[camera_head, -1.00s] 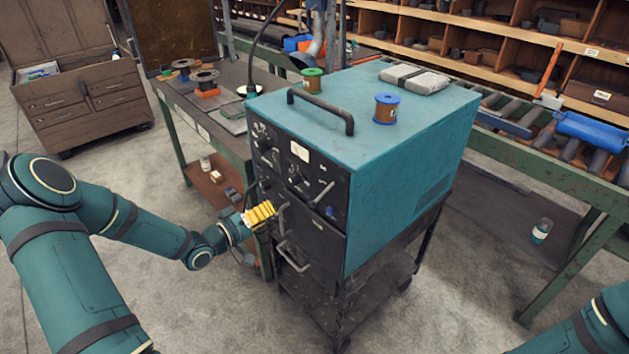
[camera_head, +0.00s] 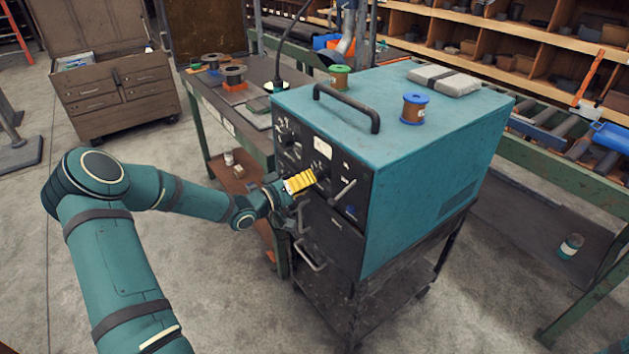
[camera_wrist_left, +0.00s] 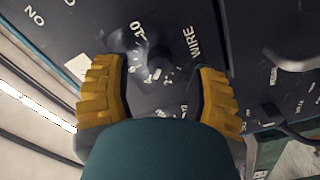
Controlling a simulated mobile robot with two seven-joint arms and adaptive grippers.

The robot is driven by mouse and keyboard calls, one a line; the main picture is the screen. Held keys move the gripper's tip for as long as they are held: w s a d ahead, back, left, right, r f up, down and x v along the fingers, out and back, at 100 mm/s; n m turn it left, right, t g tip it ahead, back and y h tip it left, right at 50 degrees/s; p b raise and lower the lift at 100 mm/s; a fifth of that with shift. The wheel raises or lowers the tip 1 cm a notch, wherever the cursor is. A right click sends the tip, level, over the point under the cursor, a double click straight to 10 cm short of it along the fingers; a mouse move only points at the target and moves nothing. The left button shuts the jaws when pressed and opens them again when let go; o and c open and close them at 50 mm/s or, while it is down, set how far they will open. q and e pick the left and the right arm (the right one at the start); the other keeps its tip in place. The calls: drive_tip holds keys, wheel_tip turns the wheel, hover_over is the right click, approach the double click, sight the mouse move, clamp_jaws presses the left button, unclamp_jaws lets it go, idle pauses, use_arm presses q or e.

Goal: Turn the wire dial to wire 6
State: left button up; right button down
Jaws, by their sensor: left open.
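The teal welder cabinet (camera_head: 400,120) stands on a dark cart, its black control panel (camera_head: 345,172) facing left. In the left wrist view the wire dial (camera_wrist_left: 124,40) is a dark knob beside a white number scale, with the word WIRE printed to the right. My left gripper (camera_head: 302,181) has yellow ribbed fingers and is at the panel. My right gripper is out of view.
A lever-like handle (camera_head: 343,193) sticks out to the right of my left gripper, and a metal handle (camera_head: 311,254) lies below. A green spool (camera_head: 339,77) and a blue spool (camera_head: 413,108) stand on the cabinet top. A workbench (camera_head: 230,115) is behind the gripper.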

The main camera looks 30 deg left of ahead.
use_arm(q)
drive_tip(key=shift+x, duration=1.45)
clamp_jaws()
